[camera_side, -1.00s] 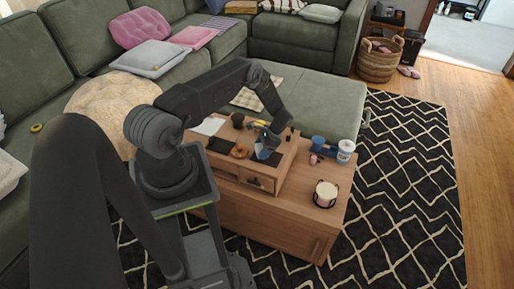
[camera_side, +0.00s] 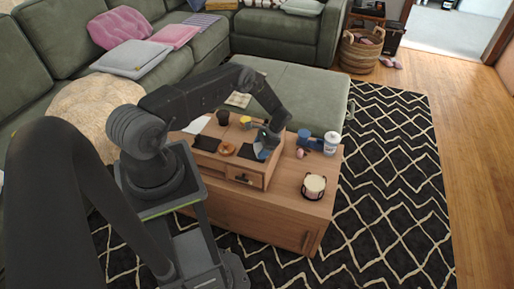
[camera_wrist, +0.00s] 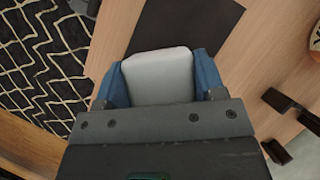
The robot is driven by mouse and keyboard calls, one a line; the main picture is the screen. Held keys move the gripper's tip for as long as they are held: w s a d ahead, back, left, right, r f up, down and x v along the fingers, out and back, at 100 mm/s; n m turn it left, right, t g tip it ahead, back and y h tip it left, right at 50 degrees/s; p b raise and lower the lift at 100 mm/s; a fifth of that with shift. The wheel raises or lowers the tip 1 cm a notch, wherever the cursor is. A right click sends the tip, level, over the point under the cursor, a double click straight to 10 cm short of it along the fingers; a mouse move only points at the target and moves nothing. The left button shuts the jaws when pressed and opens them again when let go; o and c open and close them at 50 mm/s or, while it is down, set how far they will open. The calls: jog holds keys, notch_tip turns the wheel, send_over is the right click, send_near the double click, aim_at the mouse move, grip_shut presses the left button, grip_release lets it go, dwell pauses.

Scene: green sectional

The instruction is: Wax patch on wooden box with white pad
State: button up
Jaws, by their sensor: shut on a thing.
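The wooden box (camera_side: 262,180) stands on a wooden cabinet, with a drawer in its front. In the side view my gripper (camera_side: 263,150) is low over the right part of the box top. In the wrist view my gripper (camera_wrist: 160,80) has blue fingers shut on the sides of a white pad (camera_wrist: 158,72). A dark rectangular patch (camera_wrist: 190,22) lies on the wood just beyond the pad, and the pad overlaps its near edge in the picture. I cannot tell whether the pad touches the surface. In the side view my gripper partly hides the patch (camera_side: 246,152).
A brown ring-shaped item (camera_side: 227,149) and another dark rectangle (camera_side: 207,143) are on the box to the left. A dark cup (camera_side: 223,118) stands behind. Right of the box are a white jar (camera_side: 331,143), a small pink item (camera_side: 301,153) and a candle (camera_side: 314,186).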

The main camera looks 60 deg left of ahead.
aim_at(237, 150)
jog(key=shift+w+d+f, duration=0.1)
jog(key=shift+w+d, duration=0.7)
jog(key=shift+d, duration=0.05)
jog(key=shift+a, duration=0.1)
jog(key=shift+s+a+f, duration=0.15)
jog(key=shift+s+a, duration=0.55)
jog(key=shift+s, duration=0.15)
jog(key=shift+s+a+f, duration=0.15)
jog(key=shift+s+a, duration=0.5)
jog(key=shift+s, duration=0.15)
jog(key=shift+s+a+r, duration=0.15)
jog(key=shift+s+a, duration=1.05)
jog(key=shift+a, duration=0.05)
jog(key=shift+s+a+r, duration=0.1)
jog(key=shift+s+a, duration=1.05)
jog(key=shift+a, duration=0.05)
jog(key=shift+r, duration=0.1)
jog(key=shift+w+r, duration=0.1)
jog(key=shift+r, duration=2.9)
